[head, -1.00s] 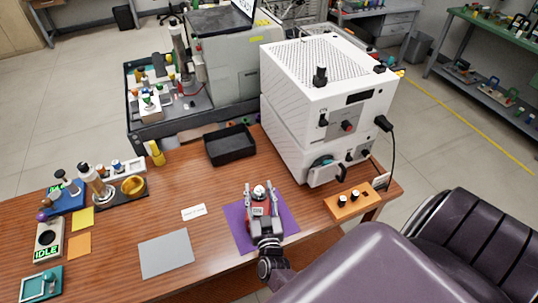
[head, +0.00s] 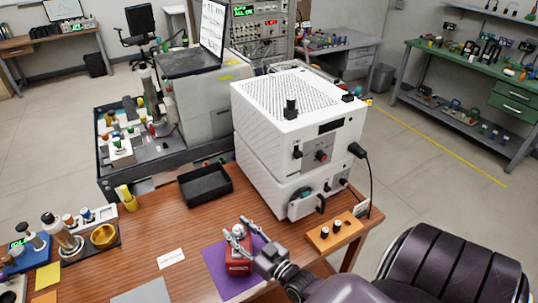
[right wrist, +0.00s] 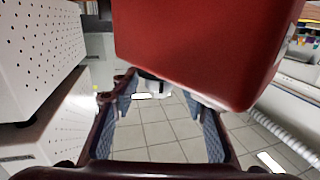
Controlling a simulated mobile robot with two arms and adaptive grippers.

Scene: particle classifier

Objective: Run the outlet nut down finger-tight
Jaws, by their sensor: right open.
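A red block (head: 236,264) stands on a purple mat (head: 215,262) at the table's front. A small pale part shows at its top, partly hidden by my fingers; I cannot tell whether it is the outlet nut. My right gripper (head: 236,232) comes in from the right with its fingers spread at the block's top. In the right wrist view the red block (right wrist: 205,45) fills the upper middle, and the open gripper (right wrist: 168,115) shows below it with floor visible between the fingers. The white two-box instrument (head: 285,135) stands behind. My left gripper is not in view.
A white card (head: 171,259) and grey plate (head: 142,292) lie left. A black cable hangs at the instrument's right side.

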